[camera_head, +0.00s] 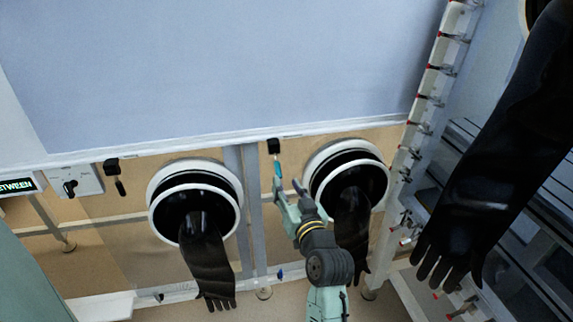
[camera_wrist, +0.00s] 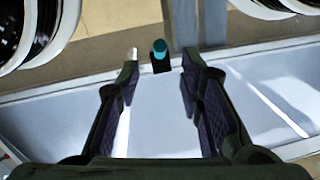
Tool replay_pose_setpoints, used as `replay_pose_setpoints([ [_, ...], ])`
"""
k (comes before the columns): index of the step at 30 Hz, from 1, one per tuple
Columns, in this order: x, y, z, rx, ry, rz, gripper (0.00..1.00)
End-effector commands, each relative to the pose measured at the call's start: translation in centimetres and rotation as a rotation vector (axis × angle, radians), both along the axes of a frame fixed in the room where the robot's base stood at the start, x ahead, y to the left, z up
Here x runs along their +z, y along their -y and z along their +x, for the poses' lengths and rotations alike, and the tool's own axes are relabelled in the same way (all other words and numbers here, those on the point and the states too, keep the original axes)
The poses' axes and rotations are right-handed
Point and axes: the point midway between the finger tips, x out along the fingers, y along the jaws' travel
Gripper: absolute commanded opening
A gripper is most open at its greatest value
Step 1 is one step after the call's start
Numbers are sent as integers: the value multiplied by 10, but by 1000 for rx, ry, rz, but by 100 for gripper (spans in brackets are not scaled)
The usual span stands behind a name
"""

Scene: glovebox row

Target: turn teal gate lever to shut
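The teal gate lever (camera_head: 277,169) hangs down from a black mount (camera_head: 273,146) on the panel's lower edge, between two glove ports. In the wrist view the lever shows its rounded teal end (camera_wrist: 159,46) in front of the black mount (camera_wrist: 161,65). My gripper (camera_head: 288,186) is open and empty, just below and right of the lever in the head view. In the wrist view my gripper (camera_wrist: 160,68) has its fingers spread to either side of the lever, which appears near the fingertips. I cannot tell whether either finger touches it.
Glove ports with hanging black gloves (camera_head: 205,262) flank the lever; the right one is close to my gripper. A dark lever (camera_head: 117,180), a knob box (camera_head: 72,187) and a display reading "BETWEEN" (camera_head: 20,186) are at left. A large black sleeve (camera_head: 492,170) and clamp rail (camera_head: 428,95) are at right.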

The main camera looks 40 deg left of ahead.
Motion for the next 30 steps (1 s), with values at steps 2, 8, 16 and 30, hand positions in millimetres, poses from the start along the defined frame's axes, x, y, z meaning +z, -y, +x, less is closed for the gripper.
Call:
replay_pose_setpoints([
  [2,4,-14,9,3,0,0,34],
  [8,4,-45,30,2,1,1,34],
  [16,2,-67,46,1,2,1,34],
  [30,1,-69,48,-1,3,2,23],
])
